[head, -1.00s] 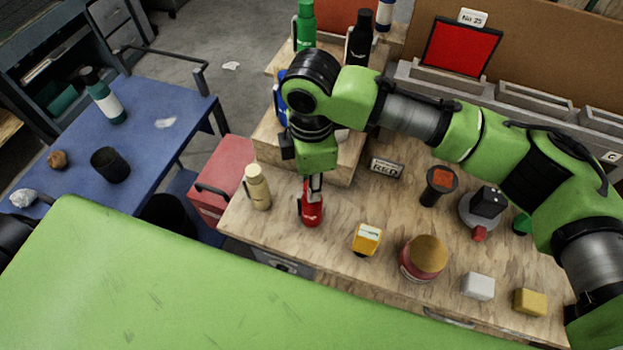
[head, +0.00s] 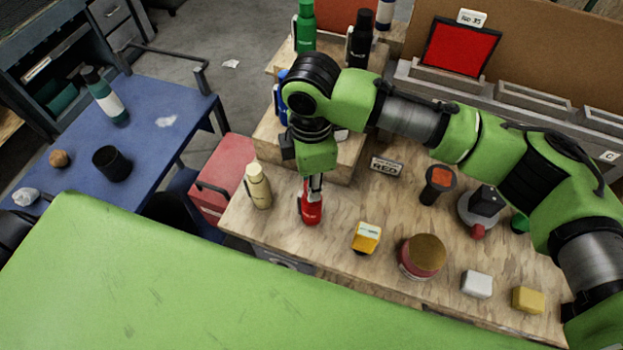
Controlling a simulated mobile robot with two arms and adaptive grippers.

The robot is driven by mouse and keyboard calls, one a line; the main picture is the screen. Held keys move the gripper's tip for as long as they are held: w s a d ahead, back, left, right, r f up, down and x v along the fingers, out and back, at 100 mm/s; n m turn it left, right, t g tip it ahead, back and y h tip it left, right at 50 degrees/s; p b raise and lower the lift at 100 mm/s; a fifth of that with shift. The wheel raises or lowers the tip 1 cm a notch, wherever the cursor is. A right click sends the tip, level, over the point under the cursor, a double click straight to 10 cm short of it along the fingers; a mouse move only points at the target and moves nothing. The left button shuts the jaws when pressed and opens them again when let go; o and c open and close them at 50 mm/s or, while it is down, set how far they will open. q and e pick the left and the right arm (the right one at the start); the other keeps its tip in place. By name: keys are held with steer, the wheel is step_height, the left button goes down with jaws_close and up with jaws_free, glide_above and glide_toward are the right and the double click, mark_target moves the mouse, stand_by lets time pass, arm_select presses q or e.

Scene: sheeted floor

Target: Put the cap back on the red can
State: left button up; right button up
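The red can (head: 311,210) stands upright near the front left of the wooden workbench. My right gripper (head: 313,190) comes down from above, with its fingers at the top of the can. The fingers look close together, but they are small and overlap the can's top. I cannot tell whether they are shut on a cap or on the can. No separate cap can be made out. My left gripper is not in view.
A cream bottle (head: 258,187) stands left of the can. A yellow box (head: 367,237) and a wide red jar (head: 422,257) stand to its right. Green (head: 306,28) and black (head: 360,42) bottles stand on raised wooden steps.

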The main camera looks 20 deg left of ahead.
steer(key=shift+f+p, duration=0.35)
steer(key=shift+p, duration=0.2)
stand_by(1.2)
steer(key=shift+p, duration=0.4)
stand_by(0.6)
steer(key=o, duration=0.8)
steer(key=shift+o, duration=0.2)
steer(key=o, duration=0.5)
steer(key=shift+r, duration=0.1)
